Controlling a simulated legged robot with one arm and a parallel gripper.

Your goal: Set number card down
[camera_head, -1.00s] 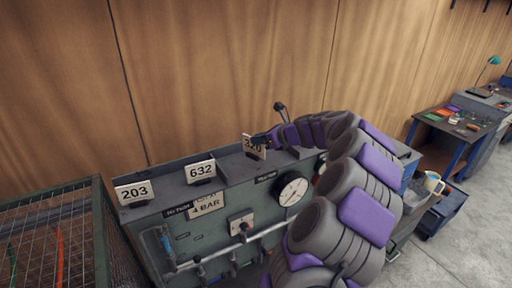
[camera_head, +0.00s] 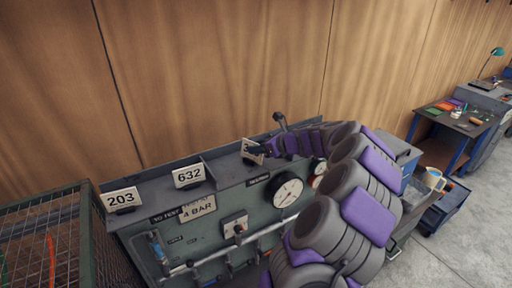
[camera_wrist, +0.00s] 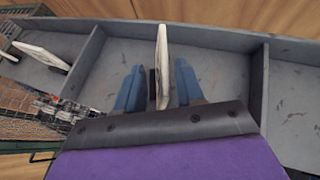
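The number card (camera_head: 252,151) is a white plate whose number is partly hidden by my gripper. It is at the right end of the row on top of the grey-green console and looks tilted in the head view. My gripper (camera_head: 266,148) is at its right side. In the wrist view the card (camera_wrist: 162,65) is seen nearly edge-on between the two blue fingers of my gripper (camera_wrist: 158,86). Narrow gaps show on both sides of it, so the fingers look open around it. A small dark block sits against its left face. Whether its bottom touches the shelf is unclear.
Low dividers split this shelf into compartments. A wooden wall (camera_head: 220,70) rises behind. A gauge (camera_head: 287,192) is on the front, and a wire cage (camera_head: 45,235) stands at left.

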